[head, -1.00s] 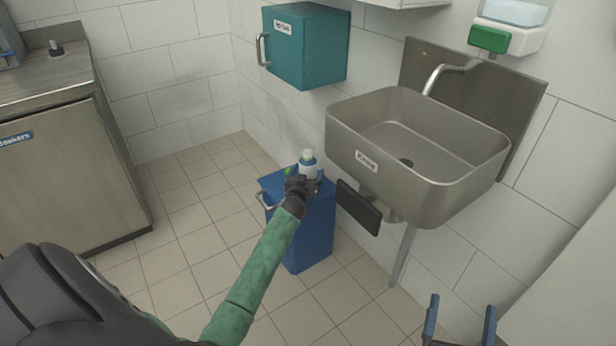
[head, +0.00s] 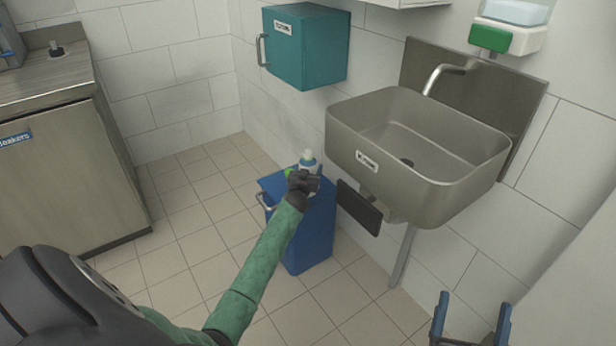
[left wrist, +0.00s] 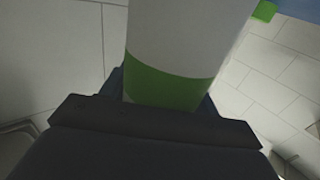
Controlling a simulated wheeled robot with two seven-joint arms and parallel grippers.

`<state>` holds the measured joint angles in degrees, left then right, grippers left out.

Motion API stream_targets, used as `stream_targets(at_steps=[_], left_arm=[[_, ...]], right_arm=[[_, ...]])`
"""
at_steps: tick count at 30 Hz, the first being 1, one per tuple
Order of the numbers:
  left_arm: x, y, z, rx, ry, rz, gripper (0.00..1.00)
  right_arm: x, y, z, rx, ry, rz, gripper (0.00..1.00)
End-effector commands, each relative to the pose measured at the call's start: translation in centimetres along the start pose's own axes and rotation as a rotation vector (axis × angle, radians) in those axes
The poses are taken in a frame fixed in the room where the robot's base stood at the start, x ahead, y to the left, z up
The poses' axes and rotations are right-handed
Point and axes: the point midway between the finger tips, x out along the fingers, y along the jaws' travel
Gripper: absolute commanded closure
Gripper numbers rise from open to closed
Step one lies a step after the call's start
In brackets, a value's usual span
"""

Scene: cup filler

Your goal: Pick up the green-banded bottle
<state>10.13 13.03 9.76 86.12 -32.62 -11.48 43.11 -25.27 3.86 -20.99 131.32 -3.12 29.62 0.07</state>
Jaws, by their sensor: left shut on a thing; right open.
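The green-banded bottle (left wrist: 170,85) fills the middle of the left wrist view, white above with a green band low down. My left gripper (head: 304,182) is shut on it at about that band. In the head view a white bottle top with a pale cap and bluish collar (head: 308,160) rises just above my left gripper, over the blue bin. The hand hides its lower part, so I cannot tell there if it touches the bin. My right gripper (head: 470,325) is open and empty at the bottom right edge.
The blue bin (head: 312,235) stands on the tiled floor, with a small green item (head: 288,172) at its top. The metal sink (head: 420,165) is close on the right. A teal wall box (head: 305,45) hangs behind. A counter (head: 70,180) is at left. Floor between is free.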

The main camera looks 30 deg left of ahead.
Motion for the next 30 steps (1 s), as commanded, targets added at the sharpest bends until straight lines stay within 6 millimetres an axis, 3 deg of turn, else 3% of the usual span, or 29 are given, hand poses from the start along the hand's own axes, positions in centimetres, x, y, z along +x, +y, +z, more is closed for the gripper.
stream_targets(at_steps=[13, 30], left_arm=[[0.0, 0.0, -0.9, 0.000, 0.002, 0.000, 0.79], [0.0, 0.0, -7.0, 0.000, 0.003, 0.001, 0.79]], right_arm=[[0.0, 0.1, 0.8, 0.003, -0.039, 0.003, 0.14], [-8.4, 0.3, 13.2, 0.041, -0.515, 0.035, 0.14]])
